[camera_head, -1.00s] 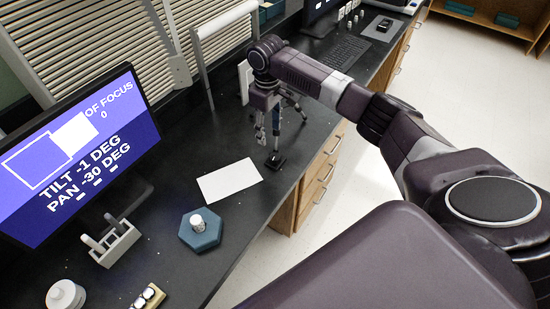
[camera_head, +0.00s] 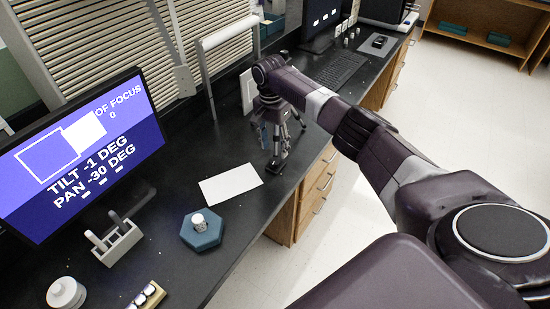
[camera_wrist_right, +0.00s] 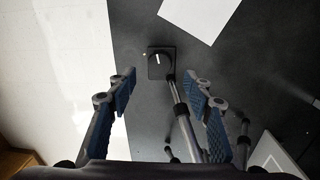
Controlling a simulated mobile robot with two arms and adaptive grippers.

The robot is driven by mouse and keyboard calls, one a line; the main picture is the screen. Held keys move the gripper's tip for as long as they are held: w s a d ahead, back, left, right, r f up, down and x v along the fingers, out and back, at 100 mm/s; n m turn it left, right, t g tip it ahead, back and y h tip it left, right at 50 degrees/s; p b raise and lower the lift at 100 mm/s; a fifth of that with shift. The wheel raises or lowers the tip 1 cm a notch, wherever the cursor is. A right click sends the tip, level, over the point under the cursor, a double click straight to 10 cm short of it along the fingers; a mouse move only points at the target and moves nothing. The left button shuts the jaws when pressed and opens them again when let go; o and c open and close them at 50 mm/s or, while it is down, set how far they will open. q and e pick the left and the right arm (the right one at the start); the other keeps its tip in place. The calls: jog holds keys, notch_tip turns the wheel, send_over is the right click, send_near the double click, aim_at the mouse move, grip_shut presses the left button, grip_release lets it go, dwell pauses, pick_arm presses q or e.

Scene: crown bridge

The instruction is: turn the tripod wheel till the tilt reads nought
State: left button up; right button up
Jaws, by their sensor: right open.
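The monitor (camera_head: 80,160) at the left reads TILT -1 DEG and PAN -30 DEG. My right gripper (camera_wrist_right: 160,82) is open and points down, with nothing between its fingertips. In the head view the right gripper (camera_head: 270,115) is at the tripod (camera_head: 282,152) and partly hides it. In the right wrist view, metal tripod legs (camera_wrist_right: 184,120) run between and below the fingers. A dark round knob with a white mark (camera_wrist_right: 161,63) sits on a small square plate just beyond the fingertips; I cannot tell whether it is the wheel. My left gripper does not show.
A white sheet (camera_head: 230,184) lies on the black bench near the tripod. A blue hexagonal base (camera_head: 202,232) with a small white piece stands closer. A holder (camera_head: 118,243), a white jar (camera_head: 66,293) and a lamp-like white frame (camera_head: 228,34) are also on the bench.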

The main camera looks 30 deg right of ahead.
aim_at(275, 160)
jog(key=shift+s+f, duration=0.15)
jog(key=shift+f, duration=2.5)
jog(key=c, duration=1.1)
jog(key=shift+c, duration=0.2)
jog(key=shift+r+n, duration=0.1)
jog(key=shift+n, duration=0.3)
